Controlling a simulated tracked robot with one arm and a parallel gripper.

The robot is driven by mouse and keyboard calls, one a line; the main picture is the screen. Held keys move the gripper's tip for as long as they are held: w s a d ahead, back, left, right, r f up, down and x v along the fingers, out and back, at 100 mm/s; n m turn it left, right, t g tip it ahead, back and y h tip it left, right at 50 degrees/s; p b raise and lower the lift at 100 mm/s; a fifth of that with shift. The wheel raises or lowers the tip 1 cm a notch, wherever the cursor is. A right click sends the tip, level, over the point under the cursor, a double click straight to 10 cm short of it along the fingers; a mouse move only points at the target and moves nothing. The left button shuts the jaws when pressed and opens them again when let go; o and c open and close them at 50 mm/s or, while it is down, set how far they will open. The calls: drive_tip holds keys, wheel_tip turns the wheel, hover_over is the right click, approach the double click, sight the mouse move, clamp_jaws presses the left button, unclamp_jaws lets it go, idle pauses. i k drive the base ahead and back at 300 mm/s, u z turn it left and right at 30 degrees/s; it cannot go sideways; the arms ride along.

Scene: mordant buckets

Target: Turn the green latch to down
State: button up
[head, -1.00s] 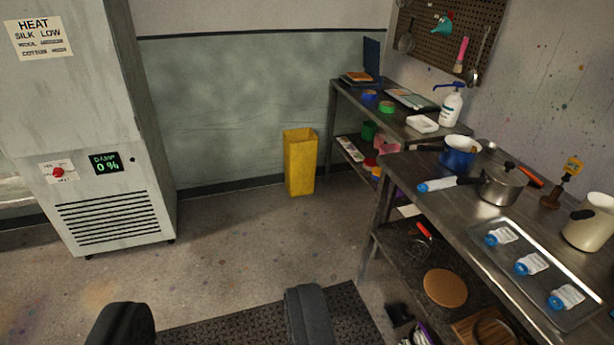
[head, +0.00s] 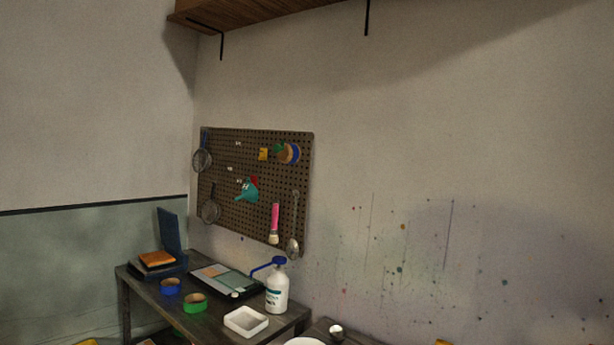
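I see no green latch that I can make out in the head view. A pegboard (head: 228,165) hangs on the wall near the corner. A teal funnel-like thing (head: 248,191) and a small green piece beside a round tan and blue item (head: 288,153) are on it, but neither reads clearly as a latch. My gripper is out of view.
A metal table (head: 205,324) stands in the corner with a white pump bottle (head: 277,292), a white dish (head: 246,320), a green tape roll (head: 194,303) and a blue tape roll (head: 170,287). A wooden shelf (head: 270,12) juts from the wall above.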

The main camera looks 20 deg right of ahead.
sight(278, 148)
drive_tip(key=z, duration=0.25)
drive_tip(key=i, duration=0.9)
drive_tip(key=u, duration=1.9)
drive_tip(key=i, duration=1.9)
drive_tip(key=z, duration=2.3)
